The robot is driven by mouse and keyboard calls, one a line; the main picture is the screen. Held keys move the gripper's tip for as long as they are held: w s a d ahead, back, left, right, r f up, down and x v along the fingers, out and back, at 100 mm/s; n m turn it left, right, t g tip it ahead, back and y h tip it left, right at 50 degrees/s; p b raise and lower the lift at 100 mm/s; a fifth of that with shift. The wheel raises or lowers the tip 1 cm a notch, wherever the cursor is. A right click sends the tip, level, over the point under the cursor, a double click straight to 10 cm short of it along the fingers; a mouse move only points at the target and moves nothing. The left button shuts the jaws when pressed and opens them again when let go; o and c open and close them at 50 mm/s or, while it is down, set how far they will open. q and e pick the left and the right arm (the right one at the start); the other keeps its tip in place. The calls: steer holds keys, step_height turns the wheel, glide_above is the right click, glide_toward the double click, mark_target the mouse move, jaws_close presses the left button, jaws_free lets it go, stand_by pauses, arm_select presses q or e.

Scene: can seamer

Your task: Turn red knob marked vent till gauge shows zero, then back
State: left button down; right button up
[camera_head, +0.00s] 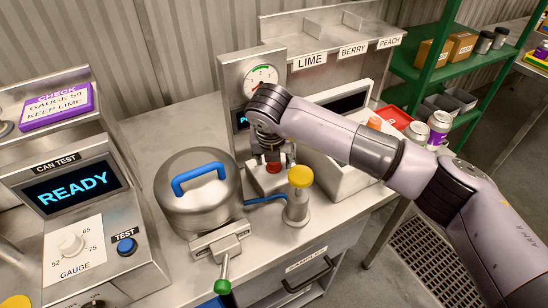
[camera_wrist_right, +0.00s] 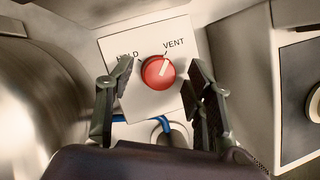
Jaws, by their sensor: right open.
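The red knob (camera_wrist_right: 154,74) sits on a white plate marked HOLD and VENT in the right wrist view. Its pale pointer is turned up and right, toward VENT. My right gripper (camera_wrist_right: 160,76) is open, one finger on each side of the knob, with visible gaps to it. In the head view the knob (camera_head: 275,167) shows just below my right gripper (camera_head: 270,158). The round gauge (camera_head: 262,78) stands behind, with a green band at its top. My arm hides part of its lower edge, and its exact reading is too small to tell. My left gripper is out of view.
A silver pot with a blue handle (camera_head: 199,172) stands left of the knob. A yellow-capped cylinder (camera_head: 299,196) with a blue hose is in front. A CAN TEST panel (camera_head: 75,190) reads READY. Cans (camera_head: 438,126) stand at the right.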

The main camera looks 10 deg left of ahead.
steer(key=v, duration=1.1)
